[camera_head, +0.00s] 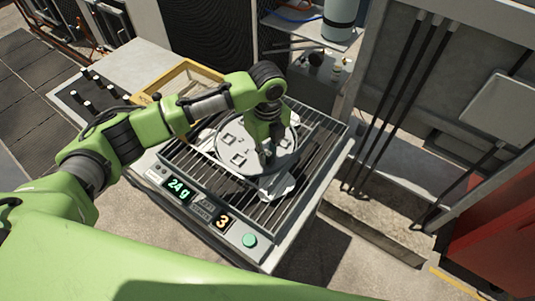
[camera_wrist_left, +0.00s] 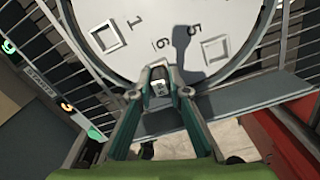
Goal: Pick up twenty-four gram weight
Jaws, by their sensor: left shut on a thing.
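My left gripper (camera_head: 268,152) reaches down over the right part of a pale round plate (camera_head: 226,160) marked with square outlines. In the left wrist view the fingertips (camera_wrist_left: 160,88) are shut on a small grey piece with a light face, the weight (camera_wrist_left: 159,90). It is at the near edge of the plate (camera_wrist_left: 120,60); I cannot tell whether it touches the plate. The plate shows numbers such as 5 and 6 beside its squares. The weight is too small to make out in the head view. My right gripper is not in view.
The plate sits on a slatted metal rack (camera_head: 318,128). A yellow-framed tray (camera_head: 180,72) lies behind my left arm. A red box (camera_head: 500,225) stands at right.

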